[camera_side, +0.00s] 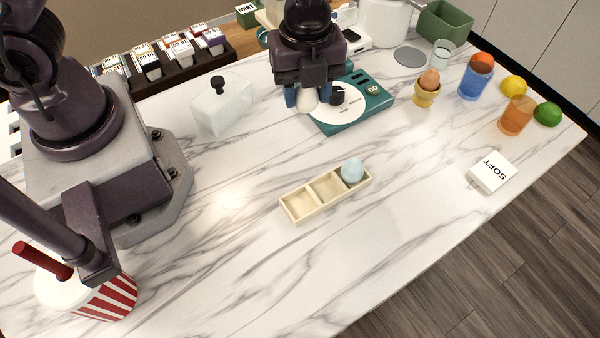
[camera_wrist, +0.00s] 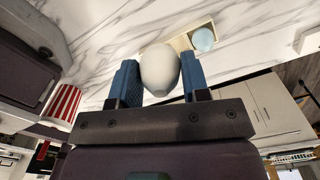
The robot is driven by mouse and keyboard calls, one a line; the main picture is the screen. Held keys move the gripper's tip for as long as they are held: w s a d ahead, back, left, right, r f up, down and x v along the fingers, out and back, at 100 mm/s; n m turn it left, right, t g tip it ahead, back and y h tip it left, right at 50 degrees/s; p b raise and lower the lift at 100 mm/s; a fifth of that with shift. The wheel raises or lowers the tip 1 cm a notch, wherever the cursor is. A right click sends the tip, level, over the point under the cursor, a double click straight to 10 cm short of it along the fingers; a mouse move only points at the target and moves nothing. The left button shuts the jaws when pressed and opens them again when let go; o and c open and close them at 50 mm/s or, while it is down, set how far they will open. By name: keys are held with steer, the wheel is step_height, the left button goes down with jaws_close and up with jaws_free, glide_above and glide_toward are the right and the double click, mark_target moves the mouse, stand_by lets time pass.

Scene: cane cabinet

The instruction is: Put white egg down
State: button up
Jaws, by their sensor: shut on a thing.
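The white egg (camera_side: 306,98) is between the blue fingers of my gripper (camera_side: 308,97), held above the counter beside the teal timer device. In the wrist view the white egg (camera_wrist: 160,70) fills the space between the two fingers of my gripper (camera_wrist: 158,80). A wooden egg tray (camera_side: 300,206) with three compartments lies on the marble counter, lower and nearer in the side view. A pale blue egg (camera_side: 352,170) sits in its right-end compartment; the other two are empty. The tray's edge and the blue egg (camera_wrist: 203,40) also show in the wrist view, beyond the white egg.
A teal device (camera_side: 378,100) with a white dial is behind and right of my gripper. A yellow cup with a brown egg (camera_side: 428,82), a blue glass (camera_side: 475,80), an orange glass (camera_side: 516,116) and a SOFT block (camera_side: 490,172) stand right. The counter around the tray is clear.

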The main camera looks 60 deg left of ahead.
steer(key=s+d+f+n, duration=0.1)
steer(key=s+d+f, duration=0.3)
steer(key=s+d, duration=0.35)
steer(key=f+n, duration=0.1)
steer(key=f, duration=0.2)
steer(key=f+n, duration=0.1)
steer(key=f, duration=0.1)
steer(key=w+d+f+n, duration=0.1)
steer(key=f, duration=0.2)
steer(key=shift+w+f, duration=0.1)
steer(key=shift+f, duration=0.25)
steer(key=o, duration=1)
steer(key=shift+f, duration=0.1)
